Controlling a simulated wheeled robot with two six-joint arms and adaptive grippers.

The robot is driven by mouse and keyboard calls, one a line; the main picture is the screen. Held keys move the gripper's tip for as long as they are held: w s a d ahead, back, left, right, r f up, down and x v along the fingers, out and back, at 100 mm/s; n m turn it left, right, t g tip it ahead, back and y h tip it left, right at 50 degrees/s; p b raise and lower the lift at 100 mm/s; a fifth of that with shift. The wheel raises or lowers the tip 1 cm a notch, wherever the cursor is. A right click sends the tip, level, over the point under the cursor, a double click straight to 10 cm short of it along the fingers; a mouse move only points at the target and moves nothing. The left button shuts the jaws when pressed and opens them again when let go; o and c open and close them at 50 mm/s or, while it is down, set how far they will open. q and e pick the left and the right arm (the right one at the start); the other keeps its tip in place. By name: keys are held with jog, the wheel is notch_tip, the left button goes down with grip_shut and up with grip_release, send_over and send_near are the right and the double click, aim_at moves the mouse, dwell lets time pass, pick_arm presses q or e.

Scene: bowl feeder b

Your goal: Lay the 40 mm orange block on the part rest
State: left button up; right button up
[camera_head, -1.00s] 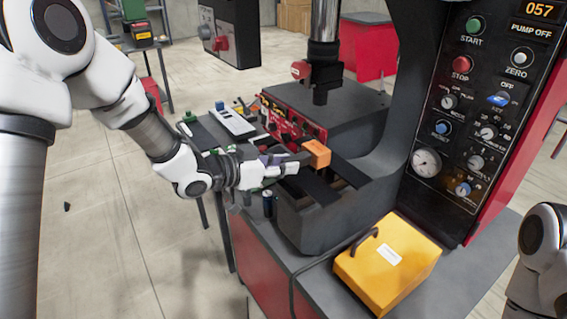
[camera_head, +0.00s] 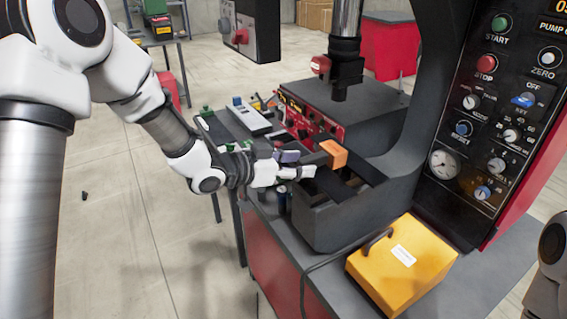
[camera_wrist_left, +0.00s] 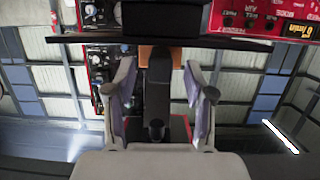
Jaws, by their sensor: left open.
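The orange block (camera_head: 333,153) lies level at the dark machine fixture, just beyond the tips of my left gripper (camera_head: 310,163). In the left wrist view, part of the orange block (camera_wrist_left: 145,54) shows past a dark bar (camera_wrist_left: 158,90) that runs between the fingers. My left gripper (camera_wrist_left: 158,72) is open, with one finger on each side of the bar and a clear gap to both. The part rest cannot be told apart surely from the dark parts under the block. What the block's underside touches is hidden. My right gripper is out of view.
A black machine column with a control panel (camera_head: 495,110) stands to the right. A vertical spindle (camera_head: 345,50) hangs above and behind the block. A yellow box (camera_head: 402,265) sits in front on the bench. A red-fronted unit (camera_head: 310,120) is behind the gripper.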

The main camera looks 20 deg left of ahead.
pick_arm(q)
jog(key=v, duration=1.1)
jog(key=s+d+f+n+g+y, duration=0.15)
jog(key=s+f+g, duration=0.35)
jog(key=f, duration=0.9)
jog(key=s+d+f+g+y, duration=0.25)
jog(key=s+f, duration=0.45)
jog(key=f, duration=0.8)
jog(key=s+a+f+n+g+y, duration=0.2)
jog(key=s+f+n, duration=0.1)
jog(key=s+f, duration=0.2)
jog(key=s+a+f+n+g+y, duration=0.2)
jog(key=s+f, duration=0.4)
jog(key=s, duration=0.3)
jog(key=shift+n+y, duration=0.7)
jog(key=shift+n, duration=0.15)
